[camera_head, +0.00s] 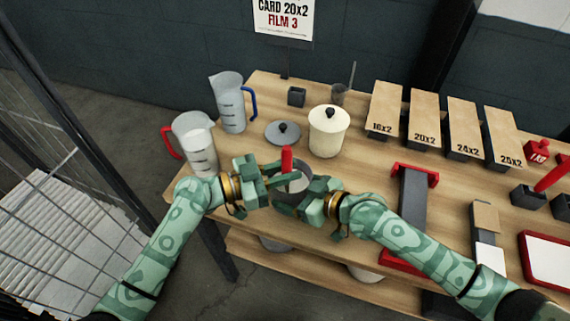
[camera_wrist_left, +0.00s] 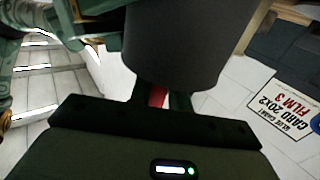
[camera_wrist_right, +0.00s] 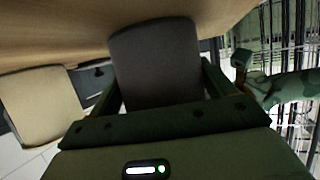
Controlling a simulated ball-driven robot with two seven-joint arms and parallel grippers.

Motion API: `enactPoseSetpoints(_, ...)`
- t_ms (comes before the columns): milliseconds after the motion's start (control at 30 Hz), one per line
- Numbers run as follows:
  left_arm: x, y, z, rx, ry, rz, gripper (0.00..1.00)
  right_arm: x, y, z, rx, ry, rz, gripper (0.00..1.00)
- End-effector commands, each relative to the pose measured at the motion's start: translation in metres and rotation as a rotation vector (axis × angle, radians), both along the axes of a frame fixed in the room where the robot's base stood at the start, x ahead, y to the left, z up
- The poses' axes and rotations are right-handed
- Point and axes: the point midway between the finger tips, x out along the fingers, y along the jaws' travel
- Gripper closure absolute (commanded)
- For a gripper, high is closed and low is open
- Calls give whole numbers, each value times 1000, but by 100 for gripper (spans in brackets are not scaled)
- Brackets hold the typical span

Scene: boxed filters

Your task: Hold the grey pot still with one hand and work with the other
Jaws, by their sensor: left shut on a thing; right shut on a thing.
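The grey pot (camera_head: 299,182) is at the front edge of the table, its open top facing up. It also shows in the left wrist view (camera_wrist_left: 175,45). My right gripper (camera_head: 309,196) is shut on the pot, with its fingers on either side of the wall in the right wrist view (camera_wrist_right: 155,65). My left gripper (camera_head: 279,178) is shut on a red-handled tool (camera_head: 287,158) that stands upright over the pot. The red handle shows between the fingers in the left wrist view (camera_wrist_left: 157,96). The tool's lower end is hidden.
A grey lid (camera_head: 283,135) and a lidded cream pot (camera_head: 328,135) stand just behind. Red-handled (camera_head: 196,143) and blue-handled (camera_head: 230,105) jugs stand left. Labelled boxes (camera_head: 424,116) line the back right.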

Motion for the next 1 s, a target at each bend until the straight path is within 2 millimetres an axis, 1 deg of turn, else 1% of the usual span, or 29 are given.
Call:
enactPoseSetpoints(167, -2, -12, 1, -2, 0, 0, 100, 1, -1, 0, 0, -1, -2, 60)
enactPoseSetpoints(367, 6, -21, 0, 0, 0, 0, 100, 1, -1, 0, 0, -1, -2, 60)
enactPoseSetpoints(667, 11, -8, 1, 0, -1, 1, 100, 0, 0, 0, 1, 1, 0, 60)
enactPoseSetpoints(767, 11, -8, 7, -1, -1, 0, 100, 0, 0, 0, 1, 0, 0, 60)
enactPoseSetpoints(1000, 11, -8, 30, 0, -2, -1, 100, 0, 0, 0, 0, 0, -1, 60)
